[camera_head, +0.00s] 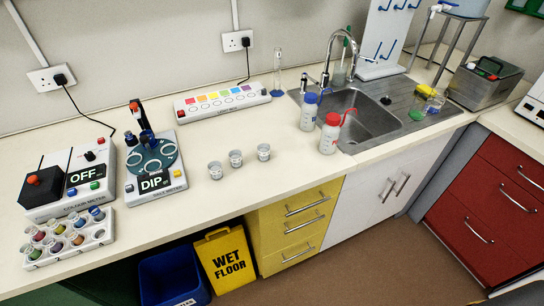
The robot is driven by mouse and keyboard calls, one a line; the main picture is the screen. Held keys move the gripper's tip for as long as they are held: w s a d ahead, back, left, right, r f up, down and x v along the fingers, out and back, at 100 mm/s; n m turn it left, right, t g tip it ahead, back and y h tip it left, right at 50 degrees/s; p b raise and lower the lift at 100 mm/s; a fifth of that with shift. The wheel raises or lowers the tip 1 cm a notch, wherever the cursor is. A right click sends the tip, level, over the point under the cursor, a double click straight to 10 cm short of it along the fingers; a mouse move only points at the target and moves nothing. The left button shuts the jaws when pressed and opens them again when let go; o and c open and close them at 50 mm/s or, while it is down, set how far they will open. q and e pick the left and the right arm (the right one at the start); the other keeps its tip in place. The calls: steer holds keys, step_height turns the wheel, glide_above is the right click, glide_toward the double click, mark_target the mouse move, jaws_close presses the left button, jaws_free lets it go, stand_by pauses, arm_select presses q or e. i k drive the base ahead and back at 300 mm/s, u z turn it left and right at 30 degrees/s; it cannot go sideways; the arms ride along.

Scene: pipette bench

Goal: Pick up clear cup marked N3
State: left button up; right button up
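Three small clear cups stand upright in a row near the middle of the counter (290,186). They are the left cup (215,171), the middle cup (236,159) and the right cup (263,153). Each has small dark marks on its front, too small to read, so I cannot tell which is N3. The cups stand apart from one another. Neither of my grippers shows in the head view.
The DIP device (172,183) and the OFF device (45,192) stand left, behind a rack of colored vials (98,238). A light box (222,102) lies behind the cups. A blue-capped bottle (308,115) and red-capped bottle (329,137) stand by the sink (375,118).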

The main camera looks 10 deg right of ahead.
mark_target(236, 155)
steer(key=z, duration=2.4)
steer(key=i, duration=2.75)
steer(key=u, duration=3.4)
